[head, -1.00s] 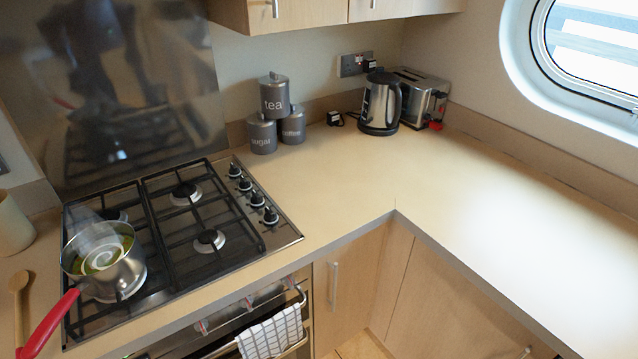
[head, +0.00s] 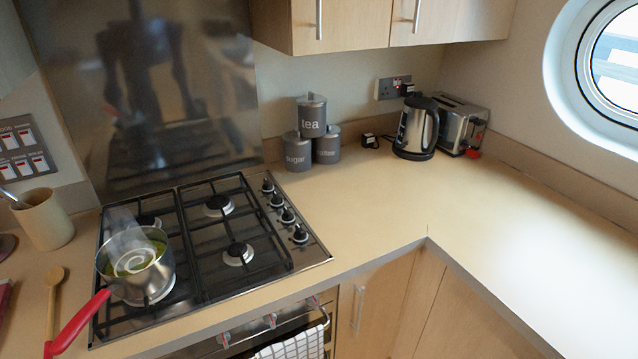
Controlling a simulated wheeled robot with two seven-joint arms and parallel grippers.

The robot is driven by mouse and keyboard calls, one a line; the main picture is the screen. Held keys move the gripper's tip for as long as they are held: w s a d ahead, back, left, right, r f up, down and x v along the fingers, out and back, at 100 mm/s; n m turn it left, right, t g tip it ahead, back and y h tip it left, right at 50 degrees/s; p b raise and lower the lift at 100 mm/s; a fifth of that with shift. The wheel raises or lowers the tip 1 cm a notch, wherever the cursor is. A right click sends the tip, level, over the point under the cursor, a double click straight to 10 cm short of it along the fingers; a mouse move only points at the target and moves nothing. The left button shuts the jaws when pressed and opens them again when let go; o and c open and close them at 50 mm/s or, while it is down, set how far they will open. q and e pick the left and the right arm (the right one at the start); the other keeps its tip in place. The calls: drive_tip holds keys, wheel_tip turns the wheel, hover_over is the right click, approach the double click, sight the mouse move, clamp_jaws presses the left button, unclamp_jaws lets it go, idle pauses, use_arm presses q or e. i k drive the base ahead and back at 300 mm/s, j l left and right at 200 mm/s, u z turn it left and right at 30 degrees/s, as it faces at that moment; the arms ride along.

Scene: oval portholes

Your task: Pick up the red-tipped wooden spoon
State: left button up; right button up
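A wooden spoon (head: 53,292) lies on the worktop at the lower left in the head view. Its bowl points to the back and its handle runs toward the front edge. A steel saucepan (head: 150,279) stands on the front left burner, steaming, with greenish contents and a pale swirl. Its red handle (head: 80,322) sticks out toward the lower left, close to the spoon. Neither of my grippers is in view.
A beige pot with utensils (head: 45,222) stands behind the spoon. The gas hob (head: 215,317) is to its right. Grey canisters (head: 313,118), a kettle (head: 414,130) and a toaster (head: 455,117) stand at the back. The right worktop (head: 480,215) is clear.

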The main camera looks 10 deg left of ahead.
sight(54, 277)
drive_tip(key=u, duration=1.85)
